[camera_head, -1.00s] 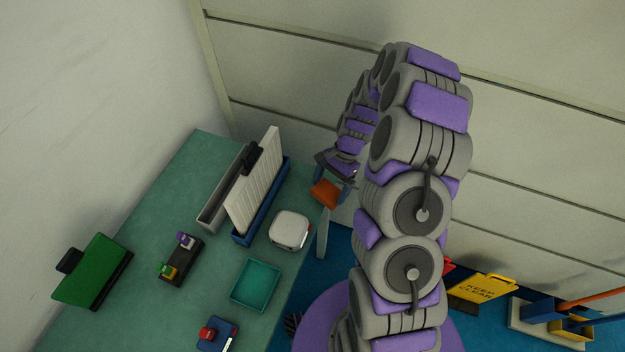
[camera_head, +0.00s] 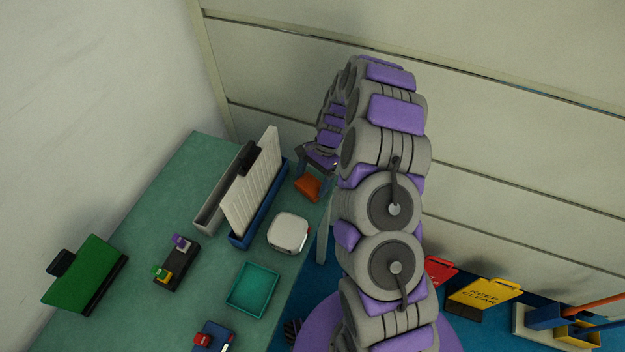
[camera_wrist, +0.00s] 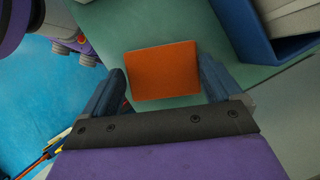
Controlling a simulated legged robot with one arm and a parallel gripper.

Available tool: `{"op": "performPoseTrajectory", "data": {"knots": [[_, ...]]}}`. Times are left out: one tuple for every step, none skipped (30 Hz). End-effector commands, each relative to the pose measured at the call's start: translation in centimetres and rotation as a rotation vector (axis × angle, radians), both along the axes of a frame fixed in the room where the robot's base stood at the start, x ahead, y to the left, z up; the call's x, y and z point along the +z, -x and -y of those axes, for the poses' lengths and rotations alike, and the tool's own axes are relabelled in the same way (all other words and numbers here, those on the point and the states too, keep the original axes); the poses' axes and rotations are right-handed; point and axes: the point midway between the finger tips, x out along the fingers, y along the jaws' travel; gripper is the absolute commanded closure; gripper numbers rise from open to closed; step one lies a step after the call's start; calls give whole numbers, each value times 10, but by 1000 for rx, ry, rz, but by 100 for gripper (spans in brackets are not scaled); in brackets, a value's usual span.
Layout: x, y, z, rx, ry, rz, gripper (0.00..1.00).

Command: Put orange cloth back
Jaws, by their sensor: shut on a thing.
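The orange cloth (camera_head: 308,187) is a small folded square held at the end of my arm, near the right edge of the green table (camera_head: 205,155). My gripper (camera_head: 311,180) is shut on it, pointing down. In the wrist view the cloth (camera_wrist: 163,70) sits between the blue fingers of my gripper (camera_wrist: 160,90), with the green tabletop behind it. I cannot tell whether the cloth touches the table. A blue holder (camera_head: 262,215) with a white ribbed panel (camera_head: 256,185) stands just left of my gripper; its edge also shows in the wrist view (camera_wrist: 250,35).
A white rounded box (camera_head: 288,233) and a teal tray (camera_head: 253,290) lie along the table's right side. A black block with coloured knobs (camera_head: 176,265), a green panel (camera_head: 85,275) and a blue box with a red knob (camera_head: 213,338) are farther left and front. Yellow sign (camera_head: 482,296) stands on the floor.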

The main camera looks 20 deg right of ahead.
Motion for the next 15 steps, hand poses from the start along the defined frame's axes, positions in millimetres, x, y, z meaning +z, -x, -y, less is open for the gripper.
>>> {"op": "performPoseTrajectory", "data": {"knots": [[-3,1,0,4,3,-4,6],[-3,1,0,4,3,-4,3],[-3,1,0,4,3,-4,0],[-3,1,0,3,2,-3,0],[-3,2,0,3,2,-3,0],[-3,2,0,3,2,-3,0],[-2,2,0,3,2,-3,0],[-2,2,0,3,2,-3,0],[-2,2,0,3,2,-3,0],[-1,2,1,3,2,-2,0],[0,2,1,2,2,-1,0],[2,1,2,2,2,-1,0],[4,0,3,2,2,0,0],[7,-1,4,2,3,0,0],[12,-2,6,1,3,1,0]]}}
